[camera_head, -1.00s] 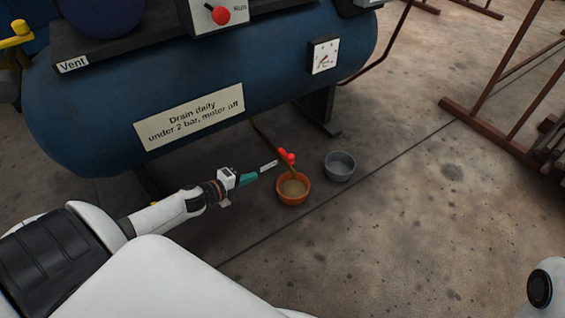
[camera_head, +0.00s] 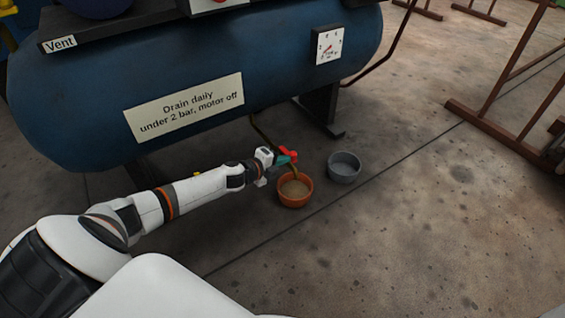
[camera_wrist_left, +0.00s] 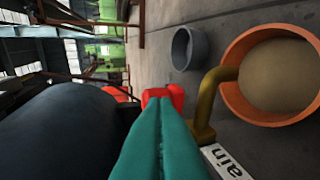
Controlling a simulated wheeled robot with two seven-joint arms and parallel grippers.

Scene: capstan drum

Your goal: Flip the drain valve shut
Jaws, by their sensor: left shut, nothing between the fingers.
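The drain valve's red handle (camera_head: 288,154) sits on a thin brass pipe under the blue tank (camera_head: 200,70). In the left wrist view the red handle (camera_wrist_left: 165,95) is just past my fingertips, beside the brass spout (camera_wrist_left: 208,100). My left gripper (camera_head: 284,159) is shut and empty, its green fingers at the handle; I cannot tell whether they touch it. The fingers (camera_wrist_left: 158,125) hide part of the valve in the wrist view. An orange bowl (camera_head: 295,203) of brownish liquid stands under the spout. My right gripper is not in view.
A grey bowl (camera_head: 344,168) stands on the floor right of the orange one. A tank leg (camera_head: 322,112) is behind it. A brown metal rack (camera_head: 500,140) stands at the right. The concrete floor in front is clear.

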